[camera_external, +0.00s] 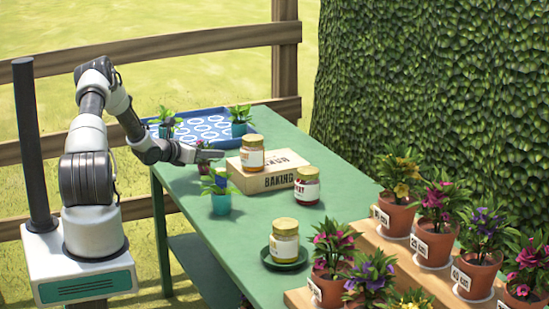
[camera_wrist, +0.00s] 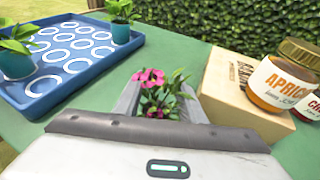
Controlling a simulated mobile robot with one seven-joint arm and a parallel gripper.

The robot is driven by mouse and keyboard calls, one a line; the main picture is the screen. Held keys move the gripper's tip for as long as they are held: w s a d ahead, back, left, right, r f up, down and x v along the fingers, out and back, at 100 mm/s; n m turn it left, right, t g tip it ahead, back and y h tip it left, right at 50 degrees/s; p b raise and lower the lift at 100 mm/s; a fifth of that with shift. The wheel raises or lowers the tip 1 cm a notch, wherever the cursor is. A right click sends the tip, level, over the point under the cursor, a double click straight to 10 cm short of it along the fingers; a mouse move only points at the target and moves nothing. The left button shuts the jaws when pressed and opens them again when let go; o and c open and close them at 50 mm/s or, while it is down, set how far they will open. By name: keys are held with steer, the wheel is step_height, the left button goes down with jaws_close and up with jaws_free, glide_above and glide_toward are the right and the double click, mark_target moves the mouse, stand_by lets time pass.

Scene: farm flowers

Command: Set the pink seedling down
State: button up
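The pink seedling (camera_wrist: 158,92) shows pink flowers and green leaves in the wrist view, between the two fingers of my gripper (camera_wrist: 160,98). The fingers flank it closely and seem shut on its pot, which is mostly hidden under the leaves. In the external view the seedling (camera_external: 203,156) is small and partly covered by my gripper (camera_external: 210,154). It is over the green table (camera_external: 262,208), between the blue tray and the baking box. It looks upright; I cannot tell whether it touches the table.
The blue tray (camera_external: 207,128) with white rings holds two seedlings in teal pots and has free rings. A teal-potted seedling (camera_external: 220,200) stands close in front. The baking box (camera_external: 268,175) carries a jar (camera_external: 252,155); another jar (camera_external: 307,188) stands beside it.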

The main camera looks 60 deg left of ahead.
steer(key=p+v, duration=0.1)
steer(key=v, duration=0.9)
steer(key=shift+s+d+r, duration=0.15)
steer(key=shift+s+d, duration=0.05)
steer(key=shift+s, duration=0.15)
steer(key=w+d+r+m+h, duration=0.4)
steer(key=w+d+r+m, duration=0.15)
steer(key=d, duration=0.45)
steer(key=w+d+r+m+h, duration=0.3)
steer(key=w+d+r+m, duration=0.25)
steer(key=d, duration=0.45)
steer(key=d+r+m+g+h, duration=0.2)
steer(key=d+r+m, duration=0.15)
steer(key=d, duration=0.35)
steer(key=d+r+m+g+h, duration=0.1)
steer(key=d+r+m+h, duration=0.1)
steer(key=d+m, duration=0.45)
steer(key=s+d+r+m+g, duration=0.25)
steer(key=s+d+m, duration=0.2)
steer(key=d, duration=0.45)
steer(key=s+d+r+m+g, duration=0.25)
steer(key=s+d+m, duration=0.2)
steer(key=d, duration=0.45)
steer(key=s+d+r+m+y, duration=0.2)
steer(key=s+m+y, duration=0.3)
steer(key=s+m, duration=0.5)
steer(key=s, duration=0.4)
steer(key=shift+s+r+y, duration=0.3)
steer(key=shift+s+r, duration=0.05)
steer(key=shift+r, duration=0.05)
